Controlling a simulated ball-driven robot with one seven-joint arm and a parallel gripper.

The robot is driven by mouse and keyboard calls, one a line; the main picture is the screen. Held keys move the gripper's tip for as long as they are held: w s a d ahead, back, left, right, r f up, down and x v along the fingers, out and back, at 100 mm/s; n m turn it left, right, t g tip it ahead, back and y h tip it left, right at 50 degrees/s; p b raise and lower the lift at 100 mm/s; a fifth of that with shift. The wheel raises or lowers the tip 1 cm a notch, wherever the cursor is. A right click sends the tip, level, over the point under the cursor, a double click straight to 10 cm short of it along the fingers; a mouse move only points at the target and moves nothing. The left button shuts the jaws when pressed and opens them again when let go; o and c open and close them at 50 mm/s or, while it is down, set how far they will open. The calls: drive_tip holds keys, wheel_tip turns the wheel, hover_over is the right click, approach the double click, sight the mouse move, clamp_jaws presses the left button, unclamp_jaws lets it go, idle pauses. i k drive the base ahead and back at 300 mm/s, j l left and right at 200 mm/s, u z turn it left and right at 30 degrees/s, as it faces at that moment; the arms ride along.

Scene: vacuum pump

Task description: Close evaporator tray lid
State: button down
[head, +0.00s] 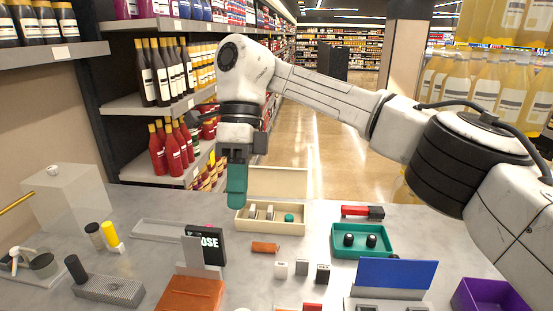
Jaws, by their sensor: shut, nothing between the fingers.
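A cream tray (270,231) stands at the back of the grey table, with small items and a green round piece inside. A cream lid (278,182) stands upright at its back edge, so this tray is open. I take it for the evaporator tray; no label is readable. My gripper (236,203) has teal fingers pointing down, closed together and empty.
A teal tray (361,254) with two black knobs stands right of the cream tray, a red and black piece (362,212) behind it. A black sign (213,243), an orange block (265,247) and small cubes (302,268) stand in front. A purple bin (487,296) is at front right.

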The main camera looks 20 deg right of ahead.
sight(263, 181)
drive_tip(key=i+l, duration=0.35)
drive_tip(key=i, duration=0.2)
drive_tip(key=i+l, duration=0.35)
drive_tip(key=i, duration=0.25)
drive_tip(key=i+l, duration=0.35)
drive_tip(key=i, duration=0.2)
